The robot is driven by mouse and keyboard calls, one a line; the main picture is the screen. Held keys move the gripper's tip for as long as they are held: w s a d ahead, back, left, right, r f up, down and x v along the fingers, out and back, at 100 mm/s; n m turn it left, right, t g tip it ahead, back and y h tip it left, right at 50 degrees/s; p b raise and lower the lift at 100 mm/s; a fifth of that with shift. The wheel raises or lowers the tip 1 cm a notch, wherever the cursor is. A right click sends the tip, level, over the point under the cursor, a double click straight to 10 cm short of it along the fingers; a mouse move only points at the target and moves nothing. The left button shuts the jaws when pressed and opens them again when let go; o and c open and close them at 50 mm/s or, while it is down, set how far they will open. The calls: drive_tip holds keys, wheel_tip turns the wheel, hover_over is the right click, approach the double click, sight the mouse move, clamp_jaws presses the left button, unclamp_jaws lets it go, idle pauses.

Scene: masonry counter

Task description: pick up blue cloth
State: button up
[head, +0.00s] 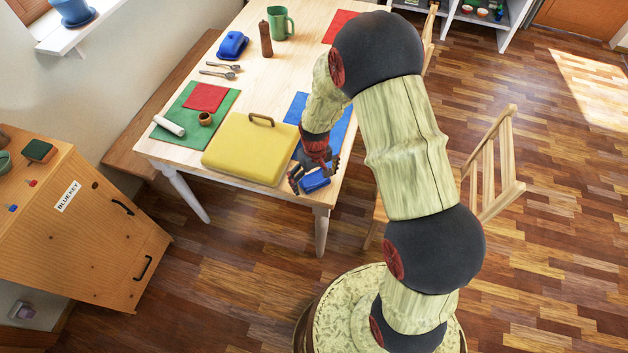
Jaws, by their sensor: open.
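A flat blue cloth or mat (338,118) lies at the right side of the wooden table, partly hidden behind my arm. A smaller blue piece (316,182) lies near the table's front right corner; I cannot tell whether it is cloth or a solid object. My gripper (313,174) points down over this smaller piece, its fingers apart around or just above it. I cannot tell whether they touch it. Nothing is visibly held.
The table (185,150) also bears a green mat (221,133) with a red cloth (205,97), a roll, a small pot, spoons, a blue dish, a brown bottle and a green mug. A chair (490,175) stands right.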

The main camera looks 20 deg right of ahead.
sight(316, 179)
drive_tip(key=shift+c, duration=0.8)
drive_tip(key=c, duration=0.7)
drive_tip(key=shift+o, duration=0.2)
drive_tip(key=shift+r, duration=0.15)
drive_tip(key=shift+r, duration=0.25)
drive_tip(key=r, duration=0.1)
drive_tip(key=r+p, duration=0.1)
drive_tip(key=r, duration=0.1)
drive_tip(key=shift+s+r, duration=0.3)
drive_tip(key=shift+s, duration=0.1)
drive_tip(key=shift+s+r+p, duration=0.55)
drive_tip(key=shift+s+r, duration=0.9)
drive_tip(key=shift+s, duration=0.75)
drive_tip(key=shift+s+r+p, duration=0.5)
drive_tip(key=shift+s+r, duration=0.9)
drive_tip(key=shift+s, duration=0.85)
drive_tip(key=shift+s+r+p, duration=0.55)
drive_tip(key=shift+s+r, duration=0.9)
drive_tip(key=shift+s, duration=0.75)
